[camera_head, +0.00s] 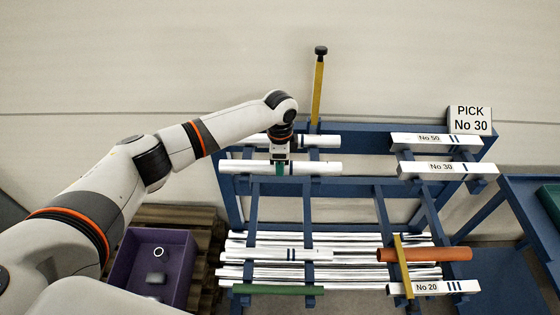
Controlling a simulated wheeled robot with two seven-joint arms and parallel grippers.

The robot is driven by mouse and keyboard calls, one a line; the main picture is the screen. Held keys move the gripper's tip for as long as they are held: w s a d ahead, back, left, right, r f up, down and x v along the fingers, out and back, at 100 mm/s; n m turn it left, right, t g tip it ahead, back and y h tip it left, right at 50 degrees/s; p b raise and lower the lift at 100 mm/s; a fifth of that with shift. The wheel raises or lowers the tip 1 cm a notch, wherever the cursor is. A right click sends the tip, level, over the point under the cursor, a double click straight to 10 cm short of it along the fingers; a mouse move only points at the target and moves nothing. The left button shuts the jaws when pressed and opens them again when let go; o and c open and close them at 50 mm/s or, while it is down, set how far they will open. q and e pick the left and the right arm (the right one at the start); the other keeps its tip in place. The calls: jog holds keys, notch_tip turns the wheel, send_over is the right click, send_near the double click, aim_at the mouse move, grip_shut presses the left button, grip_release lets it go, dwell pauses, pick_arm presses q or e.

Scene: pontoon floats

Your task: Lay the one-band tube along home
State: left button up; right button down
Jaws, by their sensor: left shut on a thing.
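My left gripper (281,160) reaches down from above and is shut on a white tube (325,168). One dark band shows on this tube just right of the fingers; the part between the fingers is hidden. The tube lies level along the middle tier of the blue rack (372,187), in line with the white "No 30" label block (420,168), which carries one bar. I cannot tell whether the tube rests on the rack arms or hangs just above them. My right gripper is not in view.
Behind, another white tube (325,141) lies level with the "No 50" block (415,139). Below are several pale tubes, a banded tube (265,254), an orange tube (440,254) and a green tube (275,290). A yellow post (317,92) stands behind. A purple bin (128,262) is at left.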

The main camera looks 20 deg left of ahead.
pick_arm(q)
jog(key=o, duration=1.1)
jog(key=shift+r, duration=0.1)
jog(key=shift+o, duration=0.2)
jog(key=shift+r, duration=0.35)
notch_tip(320, 180, up, 11)
jog(key=b, duration=0.4)
jog(key=shift+r, duration=0.15)
